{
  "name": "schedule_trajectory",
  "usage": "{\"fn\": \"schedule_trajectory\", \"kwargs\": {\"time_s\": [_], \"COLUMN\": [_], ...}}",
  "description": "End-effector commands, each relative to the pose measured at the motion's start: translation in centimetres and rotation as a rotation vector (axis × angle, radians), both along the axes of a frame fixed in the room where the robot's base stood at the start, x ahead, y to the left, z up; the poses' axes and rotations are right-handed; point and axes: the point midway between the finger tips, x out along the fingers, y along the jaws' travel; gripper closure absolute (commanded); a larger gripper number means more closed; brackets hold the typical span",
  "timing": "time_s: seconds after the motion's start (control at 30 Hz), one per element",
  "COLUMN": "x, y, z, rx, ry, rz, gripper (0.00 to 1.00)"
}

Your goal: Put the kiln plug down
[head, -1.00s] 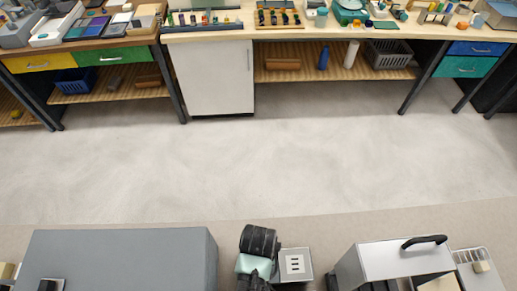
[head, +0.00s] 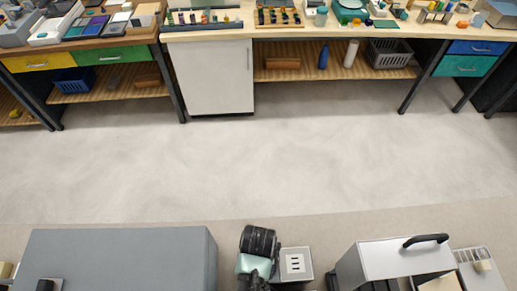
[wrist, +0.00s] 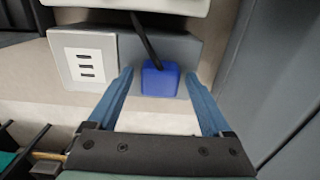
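The kiln plug (wrist: 159,79) is a blue block with a dark cord coming from its top. In the wrist view it rests on a grey surface, to the right of a pale plate with three slots (wrist: 85,65). My gripper (wrist: 159,74) is open; its two blue fingers are spread on either side of the plug, with a gap visible on each side. The plug does not show in the head view, where my arm stands in the way. The slotted plate shows there too (head: 296,264), right of my arm.
In the head view, a large grey box (head: 120,258) stands left of my arm and a metal box with a black handle (head: 395,258) stands to the right. The floor beyond is clear up to the far benches. A grey wall (wrist: 285,70) flanks the gripper's right in the wrist view.

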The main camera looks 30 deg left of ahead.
Motion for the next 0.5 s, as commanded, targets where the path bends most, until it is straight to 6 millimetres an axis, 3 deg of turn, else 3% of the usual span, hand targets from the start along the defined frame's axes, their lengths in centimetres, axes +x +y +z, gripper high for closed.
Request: {"fn": "schedule_trajectory", "kwargs": {"time_s": [0.23, 0.5], "x": [0.0, 0.1], "y": [0.0, 0.0], "z": [0.6, 4.7], "rx": [0.001, 0.003], "ry": [-0.001, -0.006], "rz": [0.000, 0.000], "gripper": [0.16, 0.16]}}
